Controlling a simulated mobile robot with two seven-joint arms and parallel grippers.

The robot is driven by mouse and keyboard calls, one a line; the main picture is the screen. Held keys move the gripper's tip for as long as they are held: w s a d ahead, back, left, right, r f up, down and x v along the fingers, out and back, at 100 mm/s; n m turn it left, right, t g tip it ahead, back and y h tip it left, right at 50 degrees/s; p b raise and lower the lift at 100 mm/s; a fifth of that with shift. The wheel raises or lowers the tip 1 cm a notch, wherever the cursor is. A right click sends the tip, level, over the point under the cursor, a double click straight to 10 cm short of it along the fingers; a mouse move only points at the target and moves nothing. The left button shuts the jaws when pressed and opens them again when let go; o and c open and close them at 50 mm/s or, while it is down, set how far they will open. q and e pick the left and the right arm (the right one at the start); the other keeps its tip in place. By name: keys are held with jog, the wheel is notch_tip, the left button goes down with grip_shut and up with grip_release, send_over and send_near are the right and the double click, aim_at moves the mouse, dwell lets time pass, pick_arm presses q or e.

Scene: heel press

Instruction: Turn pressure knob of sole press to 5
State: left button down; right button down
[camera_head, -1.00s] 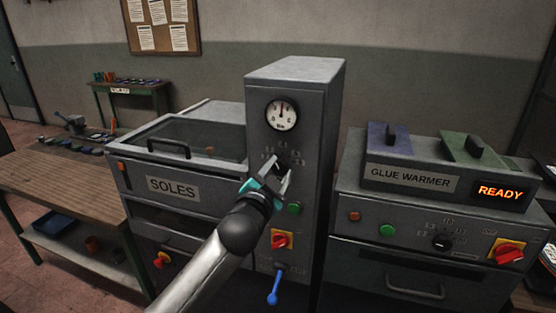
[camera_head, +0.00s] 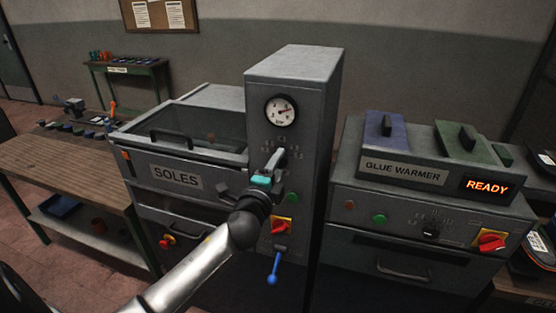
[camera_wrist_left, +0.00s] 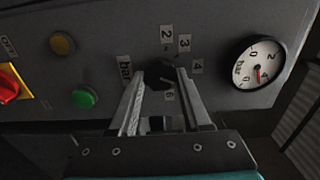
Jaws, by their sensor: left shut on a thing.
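The sole press column (camera_head: 290,72) stands in the middle of the head view, with a round pressure gauge (camera_head: 281,111) near its top. The gauge needle points up and to the right; the gauge (camera_wrist_left: 257,62) also shows in the left wrist view with a red needle. My left gripper (camera_head: 273,165) is at the press front below the gauge. In the left wrist view its fingers (camera_wrist_left: 160,85) are shut on the dark pressure knob (camera_wrist_left: 158,72). Labels "bar", 2, 3, 4 and 6 ring the knob; the 5 is not visible. The exact knob setting is unclear.
A green button (camera_head: 291,198), a red-yellow switch (camera_head: 281,226) and a blue lever (camera_head: 273,268) sit below on the column. The SOLES drawer unit (camera_head: 176,176) is left of it, the glue warmer (camera_head: 405,171) right. A wooden bench (camera_head: 65,168) stands far left.

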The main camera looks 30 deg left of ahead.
pick_arm(q)
jog(key=shift+m+p, duration=0.3)
jog(key=shift+m, duration=0.5)
jog(key=shift+c, duration=1.8)
grip_release()
jog(key=shift+s, duration=0.1)
jog(key=b+v, duration=0.2)
jog(key=v, duration=1.3)
jog(key=shift+a, duration=0.1)
